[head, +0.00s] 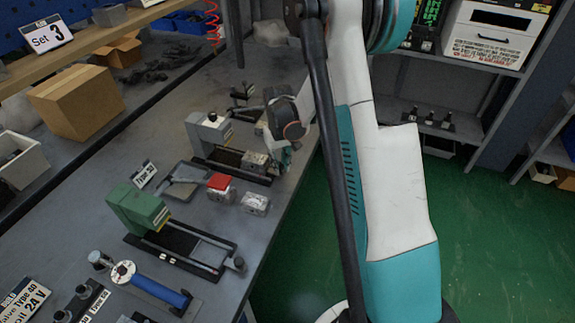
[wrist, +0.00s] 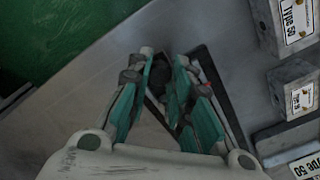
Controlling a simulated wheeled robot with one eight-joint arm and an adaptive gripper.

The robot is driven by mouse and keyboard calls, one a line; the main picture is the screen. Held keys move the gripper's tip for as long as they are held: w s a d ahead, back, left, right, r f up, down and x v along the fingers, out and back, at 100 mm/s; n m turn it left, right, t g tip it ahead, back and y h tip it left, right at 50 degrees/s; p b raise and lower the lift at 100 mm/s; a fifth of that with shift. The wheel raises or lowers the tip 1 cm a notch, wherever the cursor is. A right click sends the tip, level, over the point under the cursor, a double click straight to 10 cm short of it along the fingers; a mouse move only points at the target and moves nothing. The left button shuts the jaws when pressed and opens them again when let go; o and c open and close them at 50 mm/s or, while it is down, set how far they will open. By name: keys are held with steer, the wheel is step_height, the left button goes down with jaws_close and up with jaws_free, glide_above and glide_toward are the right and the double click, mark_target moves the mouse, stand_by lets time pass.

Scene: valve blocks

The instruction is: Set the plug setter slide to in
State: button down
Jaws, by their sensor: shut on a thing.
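A grey bench machine (head: 208,130) with a black base stands on the table; it appears to be the plug setter. A metal block (head: 255,160) sits at the right end of its base. My gripper (head: 286,148) is at that end, largely hidden by my arm in the head view. In the wrist view, my gripper (wrist: 161,64) has its green fingers closed around a dark knob (wrist: 160,78), which seems to be the slide's handle. Part of the black base (wrist: 216,88) runs beside the fingers. The slide's exact position is hard to see.
A green machine (head: 140,208) with a rail stands nearer on the table. A red-topped block (head: 220,183) and a metal block (head: 256,203) lie between the machines. Labelled blocks (wrist: 296,88) lie right in the wrist view. Green floor (head: 400,240) is free beyond the table edge.

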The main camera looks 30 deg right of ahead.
mark_target(248, 156)
steer(key=w+a, duration=0.2)
steer(key=w, duration=0.1)
steer(key=w+a, duration=0.2)
steer(key=w, duration=0.1)
steer(key=w+a, duration=0.3)
steer(key=shift+w, duration=0.15)
steer(key=shift+a, duration=0.1)
steer(key=c, duration=1.4)
jaws_free()
steer(key=shift+w+a, duration=0.1)
steer(key=shift+w, duration=0.05)
step_height(248, 156, up, 12)
steer(key=shift+r, duration=0.1)
